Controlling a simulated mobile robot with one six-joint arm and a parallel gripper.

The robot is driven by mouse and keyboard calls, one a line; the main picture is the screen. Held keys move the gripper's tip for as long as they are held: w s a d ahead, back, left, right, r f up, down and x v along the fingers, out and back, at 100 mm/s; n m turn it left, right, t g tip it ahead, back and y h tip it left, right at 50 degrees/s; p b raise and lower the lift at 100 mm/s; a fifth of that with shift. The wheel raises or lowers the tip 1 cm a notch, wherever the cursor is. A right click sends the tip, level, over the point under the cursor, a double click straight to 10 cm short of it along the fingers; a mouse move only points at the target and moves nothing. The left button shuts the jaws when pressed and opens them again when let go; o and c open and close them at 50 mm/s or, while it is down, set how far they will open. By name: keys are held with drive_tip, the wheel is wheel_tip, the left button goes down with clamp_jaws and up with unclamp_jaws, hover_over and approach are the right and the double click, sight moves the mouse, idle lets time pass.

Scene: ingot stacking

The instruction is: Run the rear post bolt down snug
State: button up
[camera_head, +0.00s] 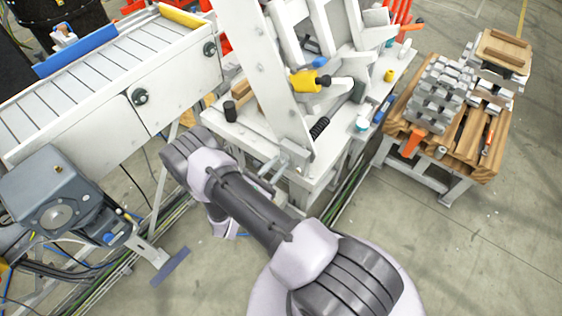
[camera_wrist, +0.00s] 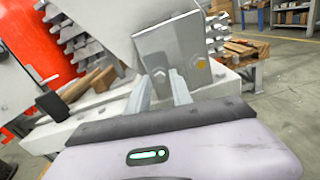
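The grey post (camera_head: 262,60) rises from the corner of the white machine table, and its foot bracket (camera_wrist: 165,50) fills the middle of the wrist view. A small grey bolt-like part (camera_wrist: 159,76) shows low on the bracket's near face, between my fingertips in the picture. A brass-coloured bolt head (camera_wrist: 201,63) shows on the bracket's right side face. I cannot tell which is the rear bolt. My gripper (camera_wrist: 161,84) points at the bracket with its two fingers apart; contact is unclear. In the head view my gripper (camera_head: 264,178) is small beside the post's foot.
The white table (camera_head: 235,128) carries a black cylinder (camera_head: 230,111), wooden blocks and a yellow tool (camera_head: 304,80). A conveyor (camera_head: 110,85) stands at left. A wooden pallet table (camera_head: 465,150) with stacked grey ingots (camera_head: 437,97) stands at right. Floor at lower right is clear.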

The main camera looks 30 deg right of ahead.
clamp_jaws()
drive_tip(key=m, duration=0.3)
drive_tip(key=m+b, duration=0.1)
drive_tip(key=m, duration=0.2)
drive_tip(key=shift+m, duration=0.3)
drive_tip(key=m, duration=0.3)
